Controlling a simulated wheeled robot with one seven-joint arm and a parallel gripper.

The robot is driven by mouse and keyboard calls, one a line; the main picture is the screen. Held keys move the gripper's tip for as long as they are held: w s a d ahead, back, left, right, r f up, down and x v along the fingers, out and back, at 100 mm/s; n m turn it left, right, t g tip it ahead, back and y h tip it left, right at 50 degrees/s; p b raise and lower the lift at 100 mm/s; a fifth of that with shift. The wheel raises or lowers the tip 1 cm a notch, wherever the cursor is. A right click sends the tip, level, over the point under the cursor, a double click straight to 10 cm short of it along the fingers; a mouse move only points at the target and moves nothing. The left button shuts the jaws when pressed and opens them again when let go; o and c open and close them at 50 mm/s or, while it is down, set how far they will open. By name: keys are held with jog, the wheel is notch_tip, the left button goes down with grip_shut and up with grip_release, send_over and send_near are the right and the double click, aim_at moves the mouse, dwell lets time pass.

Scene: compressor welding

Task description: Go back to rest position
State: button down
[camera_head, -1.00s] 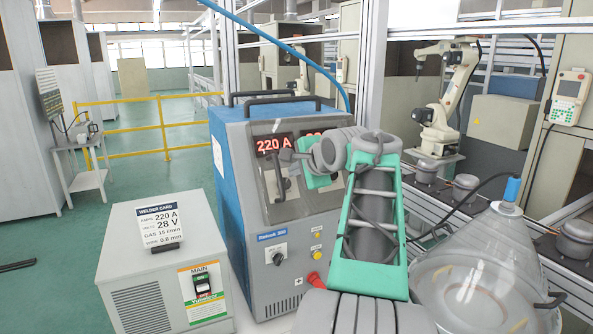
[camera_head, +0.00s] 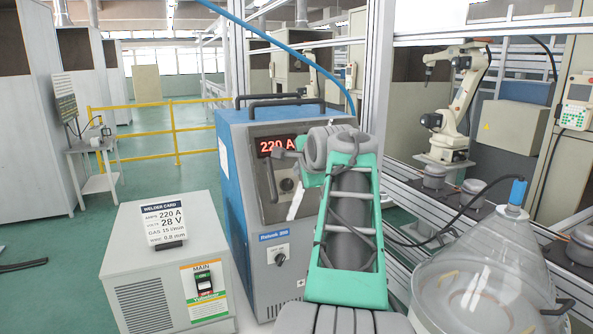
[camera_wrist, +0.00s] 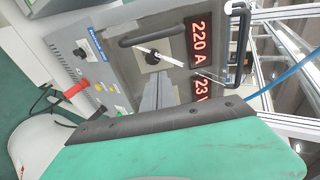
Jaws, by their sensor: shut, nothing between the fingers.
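My gripper (camera_head: 279,152) is up in front of the blue and grey welding machine (camera_head: 262,221), beside its upper panel. In the wrist view its grey fingers (camera_wrist: 158,92) are together with nothing between them, pointing toward the panel. The red display (camera_wrist: 199,40) reads 220 A; a second display (camera_wrist: 203,92) seems to read 23 V.
A clear cone-shaped cover (camera_head: 487,265) stands close at right. A blue cable (camera_head: 290,48) hangs above.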

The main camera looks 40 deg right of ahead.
jog(key=w+a+b+v, duration=0.1)
jog(key=v, duration=0.7)
jog(key=w+a+f+n+g+y, duration=0.1)
jog(key=w+a+f+n+y, duration=0.1)
jog(key=a+f+n, duration=0.6)
jog(key=w+a+f+n+g+y, duration=0.1)
jog(key=a+f+n+y, duration=0.2)
jog(key=a+f, duration=0.85)
jog(key=s+a+f+n+g, duration=0.2)
jog(key=s+a+f+n, duration=0.3)
jog(key=a+f+n, duration=0.1)
jog(key=s+a+f+n+g+y, duration=0.1)
jog(key=s+a+f+n+g, duration=0.1)
jog(key=s+a+f+n, duration=0.4)
jog(key=a+f, duration=0.2)
jog(key=a, duration=0.3)
jog(key=shift+s+a+f+g, duration=0.2)
jog(key=shift+s+f+g, duration=0.1)
jog(key=shift+f, duration=0.1)
